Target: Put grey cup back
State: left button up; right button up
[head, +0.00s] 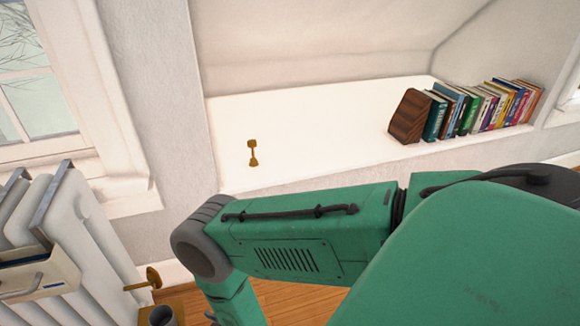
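A dark grey round object (162,317), which looks like the rim of the grey cup, shows at the bottom edge in the head view. It is cut off by the frame, so what it rests on is unclear. My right arm comes in from the right, crosses the lower half and bends downward just right of the cup. Its gripper is below the frame, so whether it holds anything is hidden. My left gripper is not in view.
A white alcove shelf (320,125) holds a small brass stand (253,153) at left and a row of books (490,108) with a dark wooden bookend (409,117) at right. Its middle is free. A white radiator (75,225) with a hanging tray (40,275) stands at left.

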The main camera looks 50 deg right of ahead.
jog(key=s+d+r+g+h, duration=0.1)
jog(key=s+d+r+g, duration=0.2)
jog(key=s, duration=0.5)
jog(key=s+d+r+m+g+h, duration=0.1)
jog(key=s+d+r+g, duration=0.3)
jog(key=s, duration=0.4)
jog(key=s+d+r+m+g+h, duration=0.1)
jog(key=s+d+r+g, duration=0.3)
jog(key=s+d+r, duration=0.2)
jog(key=s+r, duration=0.1)
jog(key=s, duration=0.1)
jog(key=shift+s, duration=0.35)
jog(key=shift+d, duration=0.1)
notch_tip(320, 180, up, 16)
jog(key=p, duration=1.5)
jog(key=shift+f, duration=0.25)
jog(key=shift+w, duration=0.15)
